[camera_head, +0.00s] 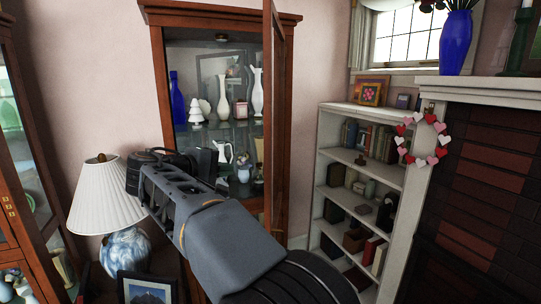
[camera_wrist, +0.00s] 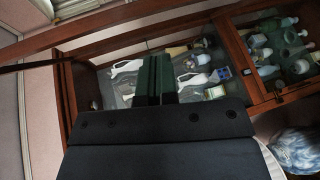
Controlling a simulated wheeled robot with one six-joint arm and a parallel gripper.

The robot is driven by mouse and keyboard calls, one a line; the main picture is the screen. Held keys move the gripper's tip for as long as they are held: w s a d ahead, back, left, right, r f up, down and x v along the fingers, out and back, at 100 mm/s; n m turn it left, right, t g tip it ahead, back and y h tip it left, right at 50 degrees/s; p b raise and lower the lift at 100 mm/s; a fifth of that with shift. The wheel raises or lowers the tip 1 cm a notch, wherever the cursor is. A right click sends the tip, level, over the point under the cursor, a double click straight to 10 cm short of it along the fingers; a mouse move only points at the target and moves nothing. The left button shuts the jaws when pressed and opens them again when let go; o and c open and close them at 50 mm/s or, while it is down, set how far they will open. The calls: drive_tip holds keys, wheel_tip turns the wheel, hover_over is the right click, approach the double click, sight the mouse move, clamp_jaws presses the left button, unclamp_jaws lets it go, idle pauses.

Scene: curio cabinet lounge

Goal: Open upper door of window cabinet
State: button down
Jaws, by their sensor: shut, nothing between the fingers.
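The wooden window cabinet (camera_head: 158,75) stands at the back in the head view, with its shelves of vases and figurines exposed. Its glass-paned upper door (camera_head: 275,110) stands swung out from the right side, seen nearly edge-on. My gripper (camera_wrist: 157,78) is shut and empty in the wrist view, with its dark fingers together in front of the cabinet's contents. In the head view my gripper's body covers the lower left of the cabinet opening, and its fingertips are hidden. I see no contact between my fingers and the door.
A lamp with a white shade (camera_head: 108,195) and a framed picture (camera_head: 147,288) stand at lower left. Another glass cabinet (camera_head: 22,150) is at the left edge. A white bookshelf (camera_head: 398,215) and a fireplace (camera_head: 480,190) with a heart wreath (camera_head: 442,139) stand to the right.

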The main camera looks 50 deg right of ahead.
sight(271, 143)
drive_tip(key=d+r+h, duration=0.1)
drive_tip(key=d, duration=0.3)
drive_tip(key=s+d+r+m+g+h+p, duration=0.1)
drive_tip(key=d+r, duration=0.1)
drive_tip(key=d, duration=0.2)
drive_tip(key=s+d+r+g+p, duration=0.1)
drive_tip(key=d, duration=0.4)
drive_tip(key=shift+r+m+h, duration=0.25)
drive_tip(key=shift+m+h, duration=0.05)
drive_tip(key=shift+h, duration=0.1)
drive_tip(key=shift+s+d+f+p, duration=0.1)
drive_tip(key=shift+s+d+p, duration=0.05)
drive_tip(key=shift+d+p, duration=0.15)
drive_tip(key=shift+s, duration=0.15)
